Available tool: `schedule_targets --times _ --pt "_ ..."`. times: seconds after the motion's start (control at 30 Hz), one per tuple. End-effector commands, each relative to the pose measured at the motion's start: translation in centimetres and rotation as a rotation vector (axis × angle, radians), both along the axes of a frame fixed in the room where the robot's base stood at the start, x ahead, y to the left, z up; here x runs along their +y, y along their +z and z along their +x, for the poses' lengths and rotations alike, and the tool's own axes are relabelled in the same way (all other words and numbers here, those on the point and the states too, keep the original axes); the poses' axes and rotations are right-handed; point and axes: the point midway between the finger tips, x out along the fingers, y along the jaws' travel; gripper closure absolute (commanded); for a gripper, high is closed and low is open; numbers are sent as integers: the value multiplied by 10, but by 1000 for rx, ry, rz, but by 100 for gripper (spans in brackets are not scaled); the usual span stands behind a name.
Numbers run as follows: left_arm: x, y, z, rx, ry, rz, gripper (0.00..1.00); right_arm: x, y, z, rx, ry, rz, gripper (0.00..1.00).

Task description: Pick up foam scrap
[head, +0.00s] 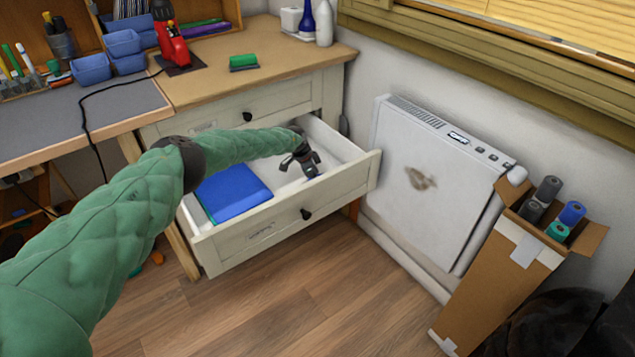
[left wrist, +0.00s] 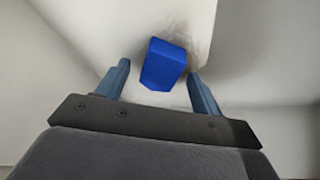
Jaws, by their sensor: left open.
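A blue foam scrap (left wrist: 163,65), a small block, lies on the pale drawer bottom in the left wrist view. My left gripper (head: 300,172) reaches down into the open drawer (head: 345,184) near its right end. In the left wrist view, the open fingers of the gripper (left wrist: 159,72) stand on either side of the scrap, with gaps showing and no grip on it. In the head view I cannot make out the scrap clearly at the gripper. My right gripper is not in view.
Blue sheets (head: 236,194) with a green edge lie in the drawer's left part. Drawer walls surround the gripper. A white heater (head: 425,175) stands close to the right, and a cardboard box of rolls (head: 500,277) beyond it. The floor in front is clear.

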Motion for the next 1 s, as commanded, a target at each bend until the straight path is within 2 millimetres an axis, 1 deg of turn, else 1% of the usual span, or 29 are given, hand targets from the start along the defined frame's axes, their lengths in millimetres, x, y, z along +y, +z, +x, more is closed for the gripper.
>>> schedule_targets --times 0.23,0.27,0.4,0.5,0.83,0.93,1.0 --pt "-1 -1 0 0 -1 0 33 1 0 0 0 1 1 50" --pt "-1 -1 0 0 0 0 37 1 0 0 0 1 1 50" --pt "-1 -1 0 0 0 -1 65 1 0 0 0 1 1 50" --pt "-1 -1 0 0 0 -1 81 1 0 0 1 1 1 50" --pt "-1 0 0 -1 0 -1 82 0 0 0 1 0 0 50" --pt "0 5 1 -1 0 -1 82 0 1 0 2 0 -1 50" --pt "0 12 1 -1 0 -1 82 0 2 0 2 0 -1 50"
